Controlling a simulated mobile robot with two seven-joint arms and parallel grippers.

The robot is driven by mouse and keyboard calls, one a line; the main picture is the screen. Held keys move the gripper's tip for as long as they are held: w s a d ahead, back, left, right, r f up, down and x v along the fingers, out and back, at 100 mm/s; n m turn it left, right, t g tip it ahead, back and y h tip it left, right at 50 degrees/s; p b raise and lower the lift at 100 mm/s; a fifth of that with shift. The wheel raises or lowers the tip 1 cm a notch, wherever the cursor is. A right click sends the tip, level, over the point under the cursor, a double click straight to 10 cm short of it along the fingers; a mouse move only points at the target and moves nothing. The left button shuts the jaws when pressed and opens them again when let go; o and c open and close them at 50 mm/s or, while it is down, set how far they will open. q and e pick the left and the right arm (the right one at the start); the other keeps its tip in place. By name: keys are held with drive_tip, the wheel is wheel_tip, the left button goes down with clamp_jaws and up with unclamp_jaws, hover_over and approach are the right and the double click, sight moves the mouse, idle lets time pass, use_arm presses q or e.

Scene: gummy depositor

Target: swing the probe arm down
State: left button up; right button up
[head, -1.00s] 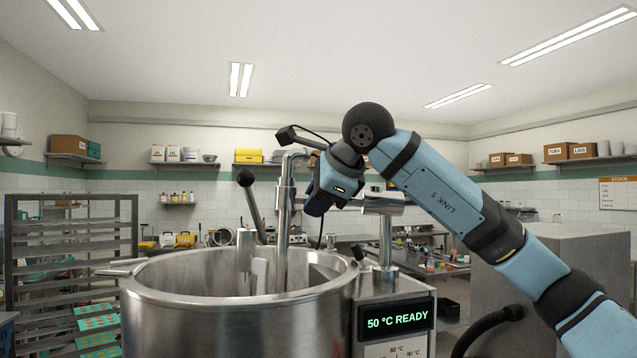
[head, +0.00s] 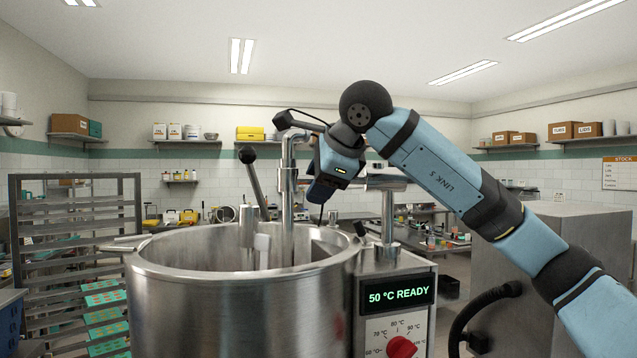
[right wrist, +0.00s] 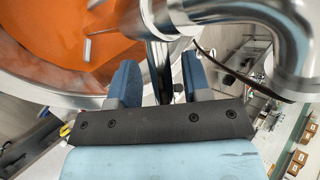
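A steel kettle (head: 235,300) stands in front of me, its orange contents (right wrist: 70,45) visible in the right wrist view. What looks like the probe arm is a bent steel tube (head: 288,190), standing upright over the kettle, with a black end (head: 284,119) and a cable at its top. My right gripper (head: 318,190) is beside this tube, above the kettle's right rim. Its two fingers (right wrist: 160,82) are apart in the right wrist view, with a dark bar (right wrist: 158,70) showing between them; contact is unclear. My left gripper is out of view.
A black-knobbed lever (head: 253,180) rises behind the kettle, left of the tube. A steel post with a crosspiece (head: 387,210) stands on the control box (head: 395,320), whose display reads 50 °C READY. A tray rack (head: 75,250) is left, a steel cabinet (head: 575,250) right.

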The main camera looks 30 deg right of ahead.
drive_tip(key=shift+r, duration=0.1)
drive_tip(key=b+v, duration=0.2)
drive_tip(key=v, duration=1.1)
drive_tip(key=shift+s+r, duration=0.2)
drive_tip(key=shift+s, duration=0.1)
